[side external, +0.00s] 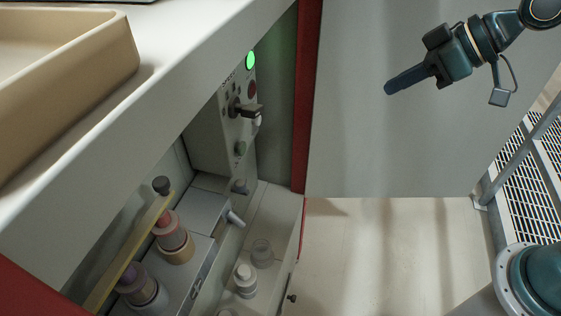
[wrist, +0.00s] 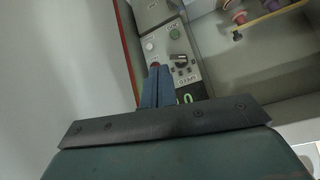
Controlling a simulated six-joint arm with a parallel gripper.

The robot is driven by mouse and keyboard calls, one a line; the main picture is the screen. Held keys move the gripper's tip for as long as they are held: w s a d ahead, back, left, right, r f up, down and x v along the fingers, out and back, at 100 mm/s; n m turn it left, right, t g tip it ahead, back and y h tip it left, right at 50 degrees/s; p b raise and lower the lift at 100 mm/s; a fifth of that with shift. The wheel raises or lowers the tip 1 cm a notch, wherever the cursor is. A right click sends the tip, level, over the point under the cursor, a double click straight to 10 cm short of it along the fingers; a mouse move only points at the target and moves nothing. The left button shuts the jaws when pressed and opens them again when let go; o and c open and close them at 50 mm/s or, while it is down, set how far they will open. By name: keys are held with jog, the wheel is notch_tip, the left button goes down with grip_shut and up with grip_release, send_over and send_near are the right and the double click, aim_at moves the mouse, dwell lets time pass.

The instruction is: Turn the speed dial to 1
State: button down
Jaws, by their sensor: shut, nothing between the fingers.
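The speed dial (side external: 243,110) is a dark knob with a protruding bar on the grey control panel (side external: 233,130), inside the open cabinet. It also shows in the wrist view (wrist: 181,60), with small dark marks beside it. Its setting cannot be read. My gripper (side external: 388,88) is shut and empty, held in the air to the right of the panel and well apart from it in the side view. In the wrist view the closed fingers (wrist: 159,70) point toward the panel, left of the dial, and partly cover a red button.
Bottles (side external: 246,280) stand below. A beige tray (side external: 125,45) sits on the counter.

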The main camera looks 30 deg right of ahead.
aim_at(251, 110)
jog(key=w+a+f+t+y, duration=0.1)
jog(key=w+a+f+y, duration=0.1)
jog(key=w, duration=0.5)
jog(key=w+a+f+t+y, duration=0.1)
jog(key=w+a+f+y, duration=0.1)
jog(key=w, duration=0.5)
jog(key=shift+a+t+y, duration=0.4)
jog(key=shift+a+y, duration=0.25)
jog(key=shift+y, duration=0.55)
jog(key=shift+w, duration=0.2)
jog(key=w+a+f, duration=0.5)
jog(key=a+f, duration=0.1)
jog(key=a, duration=0.2)
jog(key=shift+a, duration=0.25)
